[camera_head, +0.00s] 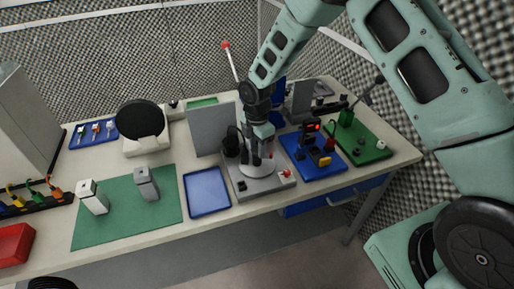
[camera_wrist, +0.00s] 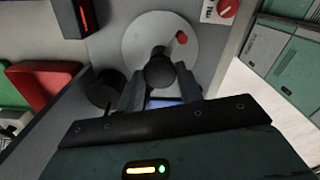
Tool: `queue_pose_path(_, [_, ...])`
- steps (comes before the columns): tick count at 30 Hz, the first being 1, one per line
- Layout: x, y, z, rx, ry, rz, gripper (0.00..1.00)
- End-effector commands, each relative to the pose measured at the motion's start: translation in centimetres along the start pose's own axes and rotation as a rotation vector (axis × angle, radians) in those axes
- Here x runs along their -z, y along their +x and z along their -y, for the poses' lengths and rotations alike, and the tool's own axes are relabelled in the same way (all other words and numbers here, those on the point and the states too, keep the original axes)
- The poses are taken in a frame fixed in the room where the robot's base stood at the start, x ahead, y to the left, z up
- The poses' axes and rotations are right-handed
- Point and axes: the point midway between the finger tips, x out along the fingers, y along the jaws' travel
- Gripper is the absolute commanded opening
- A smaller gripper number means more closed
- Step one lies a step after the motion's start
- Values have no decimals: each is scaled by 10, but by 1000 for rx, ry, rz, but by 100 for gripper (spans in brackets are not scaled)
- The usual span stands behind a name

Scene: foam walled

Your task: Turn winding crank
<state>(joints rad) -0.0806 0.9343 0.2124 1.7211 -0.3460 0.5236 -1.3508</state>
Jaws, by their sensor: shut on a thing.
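The winding crank is a pale round disc (camera_head: 257,171) on a grey base plate (camera_head: 245,191). In the wrist view the disc (camera_wrist: 140,40) carries a small red spot (camera_wrist: 181,38) near its rim and a dark round knob (camera_wrist: 160,73). My gripper (camera_head: 258,160) reaches down over the disc. In the wrist view my gripper (camera_wrist: 160,88) has one finger on each side of the dark knob and is shut on it. The knob's lower part is hidden by its top and the fingers.
A black cylinder (camera_wrist: 105,90) stands close beside the left finger. A red knob (camera_head: 287,173) sits at the plate's front right. A grey upright panel (camera_head: 208,130) stands behind left, a blue board (camera_head: 312,168) to the right. A blue tray (camera_head: 206,192) lies left.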

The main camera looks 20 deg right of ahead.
Motion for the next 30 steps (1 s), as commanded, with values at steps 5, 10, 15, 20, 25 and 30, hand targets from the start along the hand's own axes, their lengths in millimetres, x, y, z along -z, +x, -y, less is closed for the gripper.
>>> queue_pose_path(5, [0,0,-1,-3,89,0,13])
queue_pose_path(10, [0,0,-1,-3,173,1,13])
queue_pose_path(15, [0,0,-1,-3,258,0,13])
queue_pose_path(20, [0,0,-1,-4,337,0,13])
queue_pose_path(25, [0,0,-1,-4,423,0,13])
queue_pose_path(30, [0,0,-1,-5,509,-1,13])
